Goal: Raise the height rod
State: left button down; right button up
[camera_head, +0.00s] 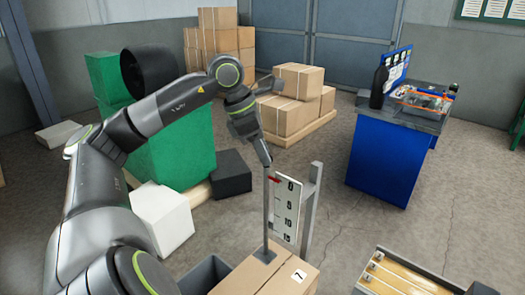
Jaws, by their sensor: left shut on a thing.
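The height rod (267,212) is a thin grey upright rod with a small flat foot on top of a cardboard box (257,277). My left gripper (267,163) points down at the rod's upper end and is shut on it. A white scale board (286,226) with black numbers and a red mark near its top stands just right of the rod, on a grey post (311,205). The rod's foot appears to rest on the box. My right gripper is not in view.
A dark bin (206,274) is left of the box. A white block (161,216) and a black block (231,172) stand on the floor behind. A wooden tray (410,277) is at the lower right. A blue workbench (386,155) stands farther back; the floor between is clear.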

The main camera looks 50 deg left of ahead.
pick_arm(q)
jog(key=c, duration=1.4)
grip_release()
jog(key=shift+w+r, duration=0.1)
jog(key=shift+r, duration=0.15)
jog(key=o, duration=0.3)
jog(key=shift+a+r, duration=0.15)
jog(key=v, duration=1.7)
jog(key=shift+s, duration=0.3)
